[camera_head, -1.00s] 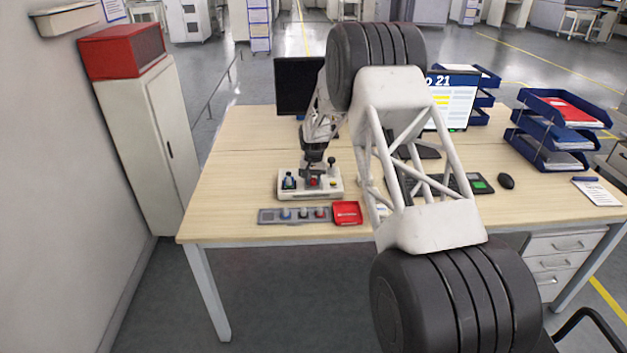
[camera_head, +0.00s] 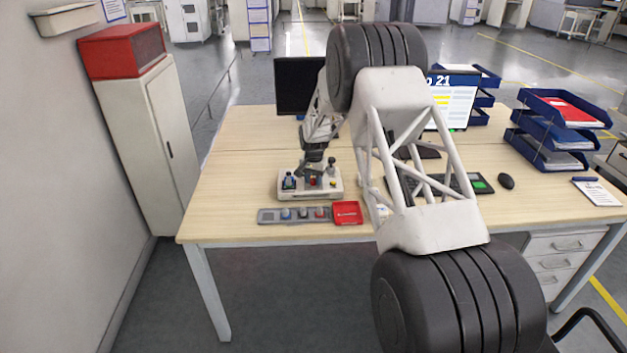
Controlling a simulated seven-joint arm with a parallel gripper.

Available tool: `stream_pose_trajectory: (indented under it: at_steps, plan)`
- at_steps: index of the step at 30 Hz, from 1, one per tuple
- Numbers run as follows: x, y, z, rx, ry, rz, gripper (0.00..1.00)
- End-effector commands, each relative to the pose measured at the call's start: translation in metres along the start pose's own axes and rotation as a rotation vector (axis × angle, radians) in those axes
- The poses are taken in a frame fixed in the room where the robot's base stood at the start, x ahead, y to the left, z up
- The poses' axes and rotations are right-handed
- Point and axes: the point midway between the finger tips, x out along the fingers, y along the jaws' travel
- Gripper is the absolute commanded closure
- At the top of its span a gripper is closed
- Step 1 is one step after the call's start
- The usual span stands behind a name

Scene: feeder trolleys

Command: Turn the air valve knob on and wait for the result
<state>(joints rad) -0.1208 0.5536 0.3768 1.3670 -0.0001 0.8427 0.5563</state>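A white control box (camera_head: 310,190) stands on the desk left of centre. It carries a dark knob with a bluish top (camera_head: 289,181) at its left, a small red part (camera_head: 313,182) in the middle, and an upright dark-topped knob (camera_head: 332,168) at its right. Which of these is the air valve knob I cannot tell. My gripper (camera_head: 308,170) is over the middle of the box, just behind the red part. It is small and dark here, so I cannot tell whether its fingers are open or touch anything.
A grey strip with several round knobs (camera_head: 290,215) and a red tray (camera_head: 347,213) lie in front of the box. A dark monitor (camera_head: 298,86) stands behind. A keyboard (camera_head: 450,187), mouse (camera_head: 506,181) and blue paper trays (camera_head: 545,140) are to the right. The desk's left side is clear.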

Motion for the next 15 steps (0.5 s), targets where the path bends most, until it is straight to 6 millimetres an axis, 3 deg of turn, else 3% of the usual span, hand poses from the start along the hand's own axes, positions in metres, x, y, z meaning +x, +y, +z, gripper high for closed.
stream_pose_trajectory:
  at_steps: [4,15]
  plan:
    - [0.0001,0.0001,0.0001,0.0,0.0,0.0,0.45]
    - [-0.0026,0.0001,0.0004,-0.001,-0.001,0.0,0.45]
